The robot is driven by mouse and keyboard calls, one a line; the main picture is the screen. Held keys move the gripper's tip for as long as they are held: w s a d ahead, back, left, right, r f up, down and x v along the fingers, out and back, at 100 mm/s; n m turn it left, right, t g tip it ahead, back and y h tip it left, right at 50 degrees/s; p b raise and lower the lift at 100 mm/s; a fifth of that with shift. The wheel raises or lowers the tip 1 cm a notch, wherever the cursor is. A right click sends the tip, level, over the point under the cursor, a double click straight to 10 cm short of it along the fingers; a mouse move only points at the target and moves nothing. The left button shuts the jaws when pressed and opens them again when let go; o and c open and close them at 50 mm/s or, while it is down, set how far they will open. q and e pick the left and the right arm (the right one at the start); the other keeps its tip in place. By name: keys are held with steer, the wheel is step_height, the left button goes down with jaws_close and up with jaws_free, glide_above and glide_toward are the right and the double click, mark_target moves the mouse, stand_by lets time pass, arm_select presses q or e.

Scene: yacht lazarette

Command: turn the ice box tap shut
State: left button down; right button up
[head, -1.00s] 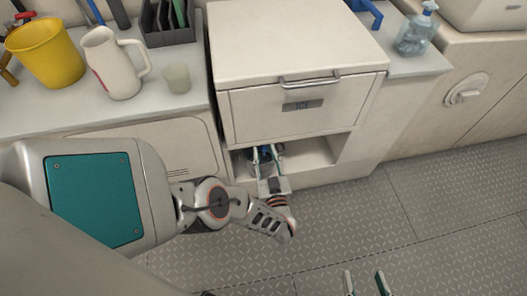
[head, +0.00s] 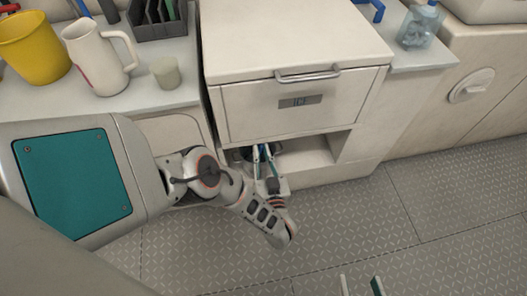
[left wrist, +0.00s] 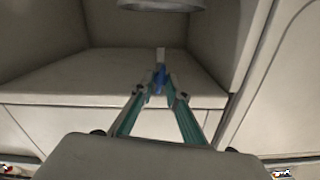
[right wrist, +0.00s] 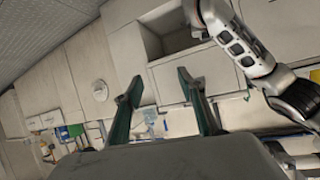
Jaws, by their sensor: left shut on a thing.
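The ice box (head: 250,112) is a pale cabinet with a bar handle and an ICE label, above an open recess. My left gripper (head: 263,149) reaches into this recess. In the left wrist view the left gripper (left wrist: 157,90) is shut on the blue tap handle (left wrist: 160,77), with the fingertips on either side of it. A pale upright piece shows just above the handle. In the head view the fingers mostly hide the tap. My right gripper (head: 361,284) is open and empty over the floor at the bottom edge; its open fingers (right wrist: 158,82) also show in the right wrist view.
A grey round-rimmed part (left wrist: 160,5) hangs at the top of the left wrist view. The recess floor (left wrist: 70,78) and side walls surround the gripper. A yellow bucket (head: 32,48), white jug (head: 95,60) and cup (head: 166,72) stand on the left counter. The patterned floor (head: 350,220) is clear.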

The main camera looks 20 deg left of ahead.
arm_select(q)
steer(key=shift+s+f+m+b, duration=0.1)
steer(key=shift+f+m+b, duration=0.2)
steer(key=shift+m+b, duration=0.65)
steer(key=shift+r, duration=0.3)
arm_select(e)
steer(key=a+m, duration=0.2)
steer(key=a, duration=0.1)
steer(key=shift+s+a+y, duration=0.2)
steer(key=shift+s+y, duration=0.1)
steer(key=shift+s, duration=0.1)
arm_select(q)
steer(key=c, duration=2)
jaws_free()
arm_select(e)
steer(key=shift+d+f, duration=0.1)
steer(key=shift+f, duration=0.05)
steer(key=shift+s+f, duration=0.1)
